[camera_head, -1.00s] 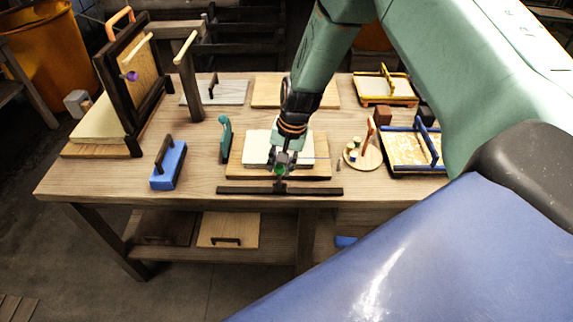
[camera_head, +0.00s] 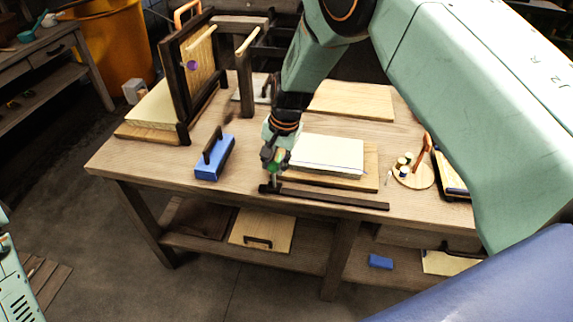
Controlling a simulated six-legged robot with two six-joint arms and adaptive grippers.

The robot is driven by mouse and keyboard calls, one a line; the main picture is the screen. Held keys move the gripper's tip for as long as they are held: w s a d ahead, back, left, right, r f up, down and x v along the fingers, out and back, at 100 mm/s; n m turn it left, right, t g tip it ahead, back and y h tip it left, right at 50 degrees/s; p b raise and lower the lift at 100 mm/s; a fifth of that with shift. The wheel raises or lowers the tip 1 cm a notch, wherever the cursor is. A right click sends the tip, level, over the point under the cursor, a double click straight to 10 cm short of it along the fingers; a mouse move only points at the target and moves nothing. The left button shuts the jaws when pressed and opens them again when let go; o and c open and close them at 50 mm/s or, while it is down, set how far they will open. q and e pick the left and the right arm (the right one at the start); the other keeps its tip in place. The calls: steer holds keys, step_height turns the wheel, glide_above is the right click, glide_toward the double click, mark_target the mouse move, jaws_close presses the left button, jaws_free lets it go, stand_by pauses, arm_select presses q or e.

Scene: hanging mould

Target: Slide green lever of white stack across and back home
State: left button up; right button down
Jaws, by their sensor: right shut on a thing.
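A white stack (camera_head: 327,152) of sheets lies on a wooden board at the table's middle. A dark rail (camera_head: 340,200) runs along the front of the board. My right gripper (camera_head: 273,165) is shut at the rail's left end, just left of the stack's front corner. A green lever (camera_head: 279,154) shows between its fingers, and a dark foot below it meets the rail. The fingers hide most of the lever. My left gripper is not in view.
A blue block (camera_head: 214,158) with a dark handle stands left of my right gripper. A hinged frame (camera_head: 190,85) stands at the back left. A round board (camera_head: 414,175) with small pots is at the right. A teal tool is partly hidden behind my gripper.

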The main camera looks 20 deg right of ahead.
steer(key=shift+s+a+f, duration=0.15)
steer(key=shift+s+f, duration=0.1)
steer(key=c, duration=1.5)
jaws_free()
steer(key=o, duration=0.5)
steer(key=shift+w+a+r, duration=0.15)
steer(key=shift+w+a, duration=0.05)
steer(key=shift+w, duration=0.05)
steer(key=shift+d, duration=0.1)
steer(key=shift+d, duration=0.1)
steer(key=shift+d+r, duration=0.1)
steer(key=shift+r, duration=0.05)
steer(key=r, duration=0.4)
steer(key=s+d+r, duration=0.1)
steer(key=r, duration=0.6)
steer(key=shift+s+d+r, duration=0.2)
steer(key=shift+s+r, duration=0.05)
steer(key=shift+r, duration=0.05)
steer(key=shift+s+d, duration=0.1)
